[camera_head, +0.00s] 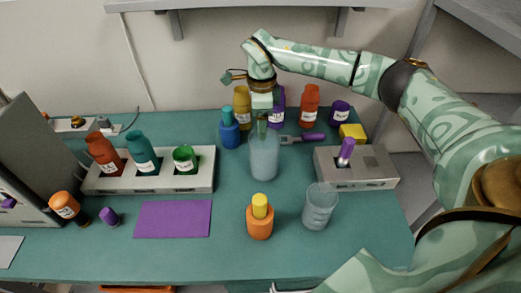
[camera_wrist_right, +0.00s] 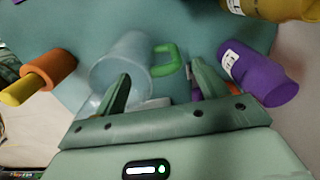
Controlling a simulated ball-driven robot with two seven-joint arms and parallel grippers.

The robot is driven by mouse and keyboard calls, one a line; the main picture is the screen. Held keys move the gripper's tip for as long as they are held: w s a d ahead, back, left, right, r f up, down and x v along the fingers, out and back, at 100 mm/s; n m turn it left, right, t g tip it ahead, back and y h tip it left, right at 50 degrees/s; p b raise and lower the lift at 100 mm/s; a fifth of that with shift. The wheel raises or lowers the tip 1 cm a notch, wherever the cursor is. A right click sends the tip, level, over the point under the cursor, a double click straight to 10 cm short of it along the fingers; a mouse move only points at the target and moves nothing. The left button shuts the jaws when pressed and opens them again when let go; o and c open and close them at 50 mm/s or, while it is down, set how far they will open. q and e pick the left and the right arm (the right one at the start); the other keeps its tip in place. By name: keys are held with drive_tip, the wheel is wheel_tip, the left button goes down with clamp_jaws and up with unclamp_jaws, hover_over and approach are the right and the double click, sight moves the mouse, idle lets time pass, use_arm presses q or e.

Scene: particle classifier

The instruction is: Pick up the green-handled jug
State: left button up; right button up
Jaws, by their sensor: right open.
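The green-handled jug (camera_head: 264,158) is a translucent bluish vessel standing upright near the middle of the teal table. Its green handle is on the far side in the head view, partly hidden by the jug. In the right wrist view the jug body (camera_wrist_right: 118,62) is left of centre and its handle (camera_wrist_right: 166,62) appears between my finger tips. My right gripper (camera_wrist_right: 160,70) is open and empty, its left finger overlapping the jug in the picture. In the head view my right gripper (camera_head: 262,103) is just behind and above the jug. Contact cannot be told. My left gripper is not in view.
A purple bottle (camera_head: 277,113), an amber bottle (camera_head: 242,108) and a blue bottle (camera_head: 229,130) stand close behind the jug. An orange bottle (camera_head: 259,222) and a clear beaker (camera_head: 318,208) stand in front. Racks (camera_head: 205,180) stand left and right (camera_head: 375,175).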

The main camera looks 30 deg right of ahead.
drive_tip(key=f, duration=0.1)
drive_tip(key=f+b, duration=0.1)
drive_tip(key=f, duration=0.2)
drive_tip(key=shift+w+d+f+b, duration=0.2)
drive_tip(key=shift+d+b, duration=0.1)
drive_tip(key=shift+d, duration=0.05)
drive_tip(key=shift+f, duration=0.35)
drive_tip(key=shift+r, duration=0.1)
clamp_jaws()
drive_tip(key=shift+r, duration=0.2)
